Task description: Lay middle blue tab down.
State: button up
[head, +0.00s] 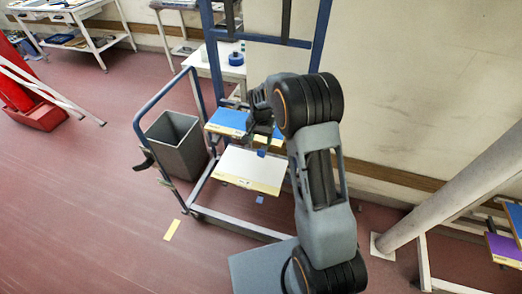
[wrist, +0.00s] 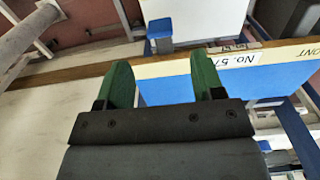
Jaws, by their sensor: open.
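A small blue tab (head: 261,153) sticks out beyond the front edge of the upper blue shelf board (head: 227,119). In the wrist view this tab (wrist: 160,29) stands out from the wooden edge on a grey mount, past my fingertips. A second blue tab (head: 260,199) shows at the front edge of the white shelf board (head: 250,167) below. I cannot tell for certain which is the middle one. My gripper (wrist: 163,78) has its green fingers apart and nothing between them. It is above the blue board's front edge, apart from the tab; the arm partly hides it (head: 262,128).
The boards sit in a blue-framed trolley (head: 208,178) against the wall. A grey bin (head: 176,140) stands at its left. A slanted pale post (head: 450,195) and another rack with a purple board (head: 503,248) are at right. The floor at left is mostly clear.

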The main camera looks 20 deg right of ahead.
aim_at(261, 151)
notch_tip(261, 151, down, 8)
jog(key=shift+r+p, duration=0.1)
jog(key=shift+p, duration=0.35)
jog(key=c, duration=0.9)
jog(key=shift+c, duration=0.2)
jog(key=shift+b, duration=0.35)
